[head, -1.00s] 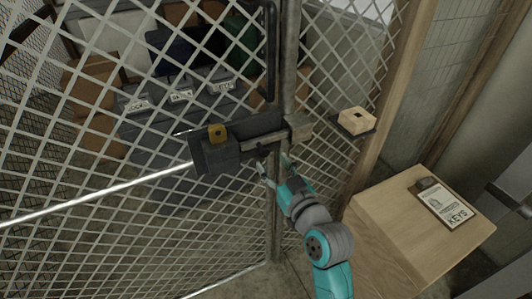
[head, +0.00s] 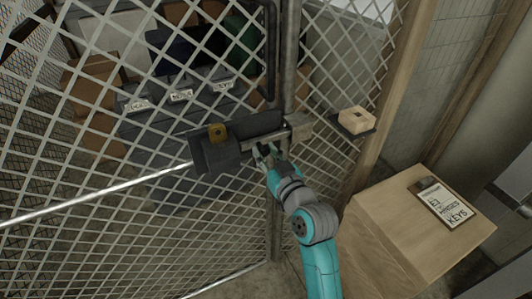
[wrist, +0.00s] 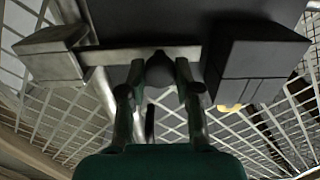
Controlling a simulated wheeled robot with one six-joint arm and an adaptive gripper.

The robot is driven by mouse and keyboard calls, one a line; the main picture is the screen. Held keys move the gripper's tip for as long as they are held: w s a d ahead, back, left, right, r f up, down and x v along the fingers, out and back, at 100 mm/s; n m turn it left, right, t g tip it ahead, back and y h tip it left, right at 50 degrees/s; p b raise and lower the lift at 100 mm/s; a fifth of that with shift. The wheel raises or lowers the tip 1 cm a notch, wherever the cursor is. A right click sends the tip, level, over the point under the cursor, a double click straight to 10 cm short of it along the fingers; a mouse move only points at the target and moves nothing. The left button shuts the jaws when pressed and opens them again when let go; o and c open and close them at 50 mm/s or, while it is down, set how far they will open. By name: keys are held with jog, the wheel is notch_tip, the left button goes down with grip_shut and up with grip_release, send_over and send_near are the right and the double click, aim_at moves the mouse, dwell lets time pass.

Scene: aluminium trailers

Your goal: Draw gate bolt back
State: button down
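The gate bolt is a grey metal bar (wrist: 145,54) between a dark housing (head: 218,156) and a metal keeper (head: 298,127) on the gate post. The bar reaches the keeper, which also shows at the left in the wrist view (wrist: 50,54). A dark knob (wrist: 160,72) hangs from the bar. My gripper (head: 265,152) is at the bolt, below the bar. In the wrist view its fingers (wrist: 157,88) are apart, one on each side of the knob. A gap shows at the left finger; contact at the right finger is unclear.
A small wooden block (head: 352,120) is on a ledge at right. A wooden cabinet (head: 385,225) with a clipboard (head: 446,207) stands at lower right.

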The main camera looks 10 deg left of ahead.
aim_at(248, 146)
jog(key=shift+s+a, duration=0.45)
jog(key=shift+a, duration=0.2)
jog(key=shift+s+a, duration=0.45)
jog(key=shift+a, duration=0.15)
jog(key=c, duration=0.8)
grip_release()
jog(key=shift+c, duration=0.2)
jog(key=v, duration=0.8)
jog(key=shift+w+d, duration=0.1)
